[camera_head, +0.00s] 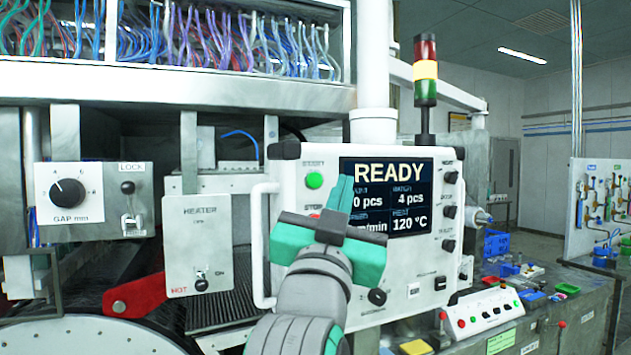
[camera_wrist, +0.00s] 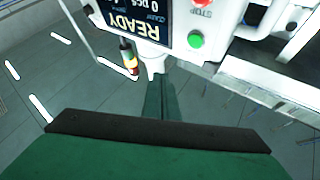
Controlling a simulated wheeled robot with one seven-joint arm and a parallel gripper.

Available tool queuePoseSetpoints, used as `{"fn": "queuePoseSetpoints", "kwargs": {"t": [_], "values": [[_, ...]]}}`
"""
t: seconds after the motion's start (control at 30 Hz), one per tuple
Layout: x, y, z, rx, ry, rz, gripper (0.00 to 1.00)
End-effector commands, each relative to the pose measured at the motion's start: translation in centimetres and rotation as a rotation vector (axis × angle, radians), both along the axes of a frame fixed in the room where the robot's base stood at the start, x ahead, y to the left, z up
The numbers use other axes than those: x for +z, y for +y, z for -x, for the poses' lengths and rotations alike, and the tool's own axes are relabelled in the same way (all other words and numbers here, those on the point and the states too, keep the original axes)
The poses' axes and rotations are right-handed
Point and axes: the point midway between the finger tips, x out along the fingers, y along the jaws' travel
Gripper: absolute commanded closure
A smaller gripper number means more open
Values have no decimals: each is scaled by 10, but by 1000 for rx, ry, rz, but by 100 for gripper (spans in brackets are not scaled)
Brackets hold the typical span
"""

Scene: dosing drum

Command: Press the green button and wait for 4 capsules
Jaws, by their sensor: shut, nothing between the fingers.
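The green button (camera_head: 314,180) sits under the START label on the upper left of the white control panel (camera_head: 285,215). My gripper (camera_head: 343,190) is shut and empty in front of the panel, its fingertips to the right of the green button and overlapping the screen's left edge in the picture. The screen (camera_head: 405,195) reads READY, 0 pcs, 4 pcs and 120 °C. The wrist view is upside down; there the green button (camera_wrist: 195,39) shows apart from my gripper's fingers (camera_wrist: 162,90). I see no capsules. The STOP button is mostly hidden behind my gripper in the head view.
A signal tower (camera_head: 425,80) with its yellow section bright stands above the panel. A HEATER box (camera_head: 198,245) and a red lever (camera_head: 135,297) are to the left. A bench with a blue crate (camera_head: 495,242) and small parts is at right.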

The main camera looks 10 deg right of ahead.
Motion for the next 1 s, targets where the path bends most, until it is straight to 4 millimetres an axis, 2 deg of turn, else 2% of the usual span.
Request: {"fn": "queuePoseSetpoints", "kwargs": {"t": [0.6,1.0], "values": [[-1,19,-68,0,2,-1,100],[0,22,-80,0,1,0,100]]}}
